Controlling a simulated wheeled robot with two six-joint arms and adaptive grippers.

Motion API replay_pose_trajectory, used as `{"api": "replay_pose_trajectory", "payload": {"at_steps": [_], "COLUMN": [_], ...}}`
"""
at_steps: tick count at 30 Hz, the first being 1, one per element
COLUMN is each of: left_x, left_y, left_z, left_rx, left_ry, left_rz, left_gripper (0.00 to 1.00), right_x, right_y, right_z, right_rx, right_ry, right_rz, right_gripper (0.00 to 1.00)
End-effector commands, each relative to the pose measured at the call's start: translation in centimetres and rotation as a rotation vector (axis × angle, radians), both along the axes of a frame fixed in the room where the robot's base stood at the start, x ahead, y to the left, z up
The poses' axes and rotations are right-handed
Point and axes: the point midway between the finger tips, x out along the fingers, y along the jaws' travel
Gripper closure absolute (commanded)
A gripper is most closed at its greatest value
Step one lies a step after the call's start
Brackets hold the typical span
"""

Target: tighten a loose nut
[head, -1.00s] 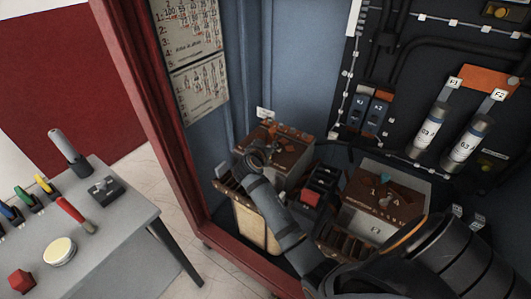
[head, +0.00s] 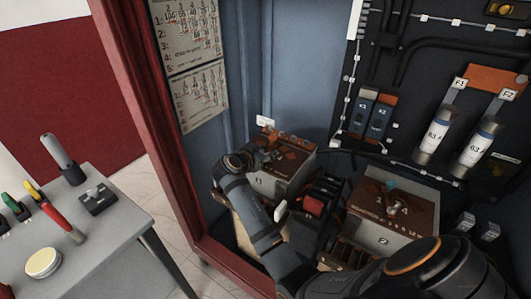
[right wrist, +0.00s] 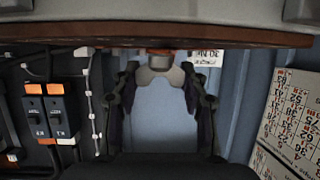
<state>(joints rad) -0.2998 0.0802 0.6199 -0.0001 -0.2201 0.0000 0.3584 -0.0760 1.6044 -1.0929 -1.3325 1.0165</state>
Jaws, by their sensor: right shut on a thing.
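My right arm reaches into the cabinet, and my right gripper (head: 266,154) is at the left brown-topped unit (head: 290,176). In the right wrist view the two dark fingers (right wrist: 160,74) close from both sides on a pale grey, lobed piece, which looks like the nut (right wrist: 160,77). It sits against a short copper-coloured part (right wrist: 160,58) at the unit's brown edge (right wrist: 235,36). In the head view the wrist hides the nut, so I cannot tell how tight it sits. My left gripper is out of view.
A second brown-topped unit (head: 385,232) stands to the right, with a dark block with a red part (head: 314,206) between them. Fuses (head: 433,135) and small breakers (head: 378,120) fill the back panel. The red cabinet frame (head: 190,190) and a grey tool table (head: 110,225) are left.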

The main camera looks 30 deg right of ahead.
Motion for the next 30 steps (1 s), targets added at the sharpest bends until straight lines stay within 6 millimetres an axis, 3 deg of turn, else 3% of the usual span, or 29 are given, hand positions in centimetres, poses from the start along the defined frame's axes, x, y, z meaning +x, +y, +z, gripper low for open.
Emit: {"api": "replay_pose_trajectory", "payload": {"at_steps": [2,3,7,18,30], "left_x": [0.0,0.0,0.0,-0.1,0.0], "left_y": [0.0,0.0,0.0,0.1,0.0], "left_z": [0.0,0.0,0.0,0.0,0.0], "left_rx": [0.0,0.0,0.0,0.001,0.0], "left_ry": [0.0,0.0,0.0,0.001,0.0], "left_rz": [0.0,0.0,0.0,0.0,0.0], "left_gripper": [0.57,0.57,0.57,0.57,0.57], "right_x": [0.0,0.0,0.0,0.0,0.1], "right_y": [0.0,0.0,0.0,0.0,0.0], "right_z": [0.1,0.1,0.0,0.5,8.5], "right_rx": [-0.001,-0.001,-0.001,-0.001,0.0], "right_ry": [-0.001,-0.001,-0.001,-0.003,-0.005], "right_rz": [0.001,0.001,0.001,0.001,0.0], "right_gripper": [0.88,0.51,0.33,0.32,0.32]}}
